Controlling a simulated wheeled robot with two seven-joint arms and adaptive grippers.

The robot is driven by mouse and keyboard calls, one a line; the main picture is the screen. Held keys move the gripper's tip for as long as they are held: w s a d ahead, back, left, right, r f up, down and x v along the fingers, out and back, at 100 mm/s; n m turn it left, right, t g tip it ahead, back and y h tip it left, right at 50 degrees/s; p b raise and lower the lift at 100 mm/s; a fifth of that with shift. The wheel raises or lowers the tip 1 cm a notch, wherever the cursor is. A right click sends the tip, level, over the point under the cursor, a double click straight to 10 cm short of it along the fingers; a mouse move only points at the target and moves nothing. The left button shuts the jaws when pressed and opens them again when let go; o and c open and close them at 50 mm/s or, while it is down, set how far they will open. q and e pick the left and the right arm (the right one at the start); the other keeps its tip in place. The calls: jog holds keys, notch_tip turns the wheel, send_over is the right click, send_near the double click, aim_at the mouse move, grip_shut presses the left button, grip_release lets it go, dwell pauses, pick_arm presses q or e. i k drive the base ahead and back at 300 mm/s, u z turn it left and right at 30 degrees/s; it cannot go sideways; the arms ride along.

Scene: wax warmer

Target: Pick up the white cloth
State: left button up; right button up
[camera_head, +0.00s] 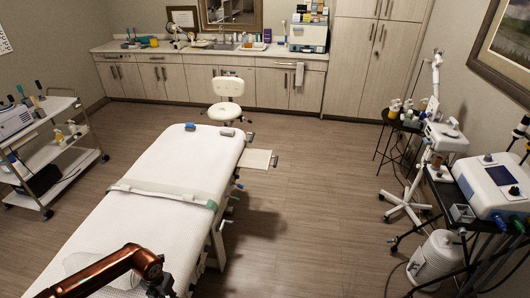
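A small whitish cloth (299,74) hangs on the front of the low cabinets at the far wall. A large white cover (165,165) lies over the treatment bed, with a pale strap across it. A white rounded shape (88,263) at the near end of the bed is partly hidden by my copper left arm; I cannot tell if it is a cloth or a pillow. My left gripper (160,289) is a dark shape at the bottom edge, over the near end of the bed, mostly cut off. Its fingers cannot be made out. My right gripper is out of view.
A white stool (227,98) stands between the bed and the cabinets (160,80). A trolley (55,150) is at the left. Wheeled stands and a machine (490,180) line the right. The wooden floor (320,190) right of the bed is clear.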

aim_at(225, 131)
jog(key=i, duration=4.3)
jog(key=z, duration=0.1)
